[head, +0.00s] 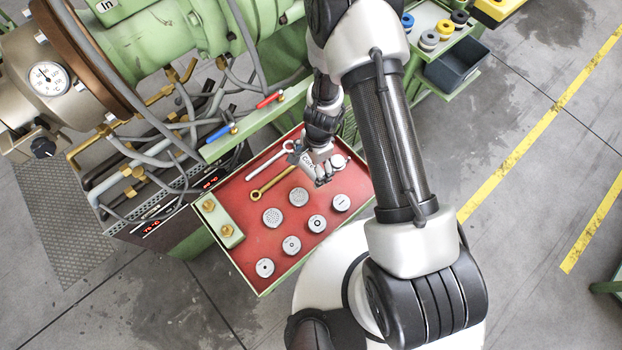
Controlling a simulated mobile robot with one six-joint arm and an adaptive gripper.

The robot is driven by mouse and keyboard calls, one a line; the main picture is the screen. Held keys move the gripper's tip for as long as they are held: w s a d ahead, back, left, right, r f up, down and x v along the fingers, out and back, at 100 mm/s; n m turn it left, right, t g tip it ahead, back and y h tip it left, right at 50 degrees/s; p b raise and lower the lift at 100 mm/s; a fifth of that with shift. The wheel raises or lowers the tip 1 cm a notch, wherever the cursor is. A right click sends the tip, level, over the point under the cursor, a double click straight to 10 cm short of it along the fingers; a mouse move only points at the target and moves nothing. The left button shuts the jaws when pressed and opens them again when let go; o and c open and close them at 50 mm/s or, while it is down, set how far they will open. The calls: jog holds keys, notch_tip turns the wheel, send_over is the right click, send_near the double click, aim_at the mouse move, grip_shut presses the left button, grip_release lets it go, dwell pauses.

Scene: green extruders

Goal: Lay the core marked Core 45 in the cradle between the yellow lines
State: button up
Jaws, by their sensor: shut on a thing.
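My gripper (322,178) is over the upper right part of the red tray, shut on a small grey core (308,166). Lettering that seems to read "Core" shows on it; the number is too small to read. The fingers partly hide the core, and I cannot tell whether it touches the tray. Two yellow lines (540,124) run across the floor at the right. No cradle can be made out between them in this view.
The red tray (250,262) carries several round grey discs (292,244), a pale wrench and a brass wrench (272,183). The green extruder (165,45) with hoses stands at the upper left. A green cart with a dark bin (452,68) is at the top.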

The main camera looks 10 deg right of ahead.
aim_at(311, 181)
notch_tip(311, 181, down, 7)
jog(key=b, duration=0.3)
jog(key=shift+w+f+b, duration=0.1)
jog(key=shift+f+b, duration=0.1)
jog(key=shift+b, duration=0.1)
jog(key=shift+f, duration=0.2)
jog(key=o, duration=1.3)
jog(key=shift+r, duration=0.1)
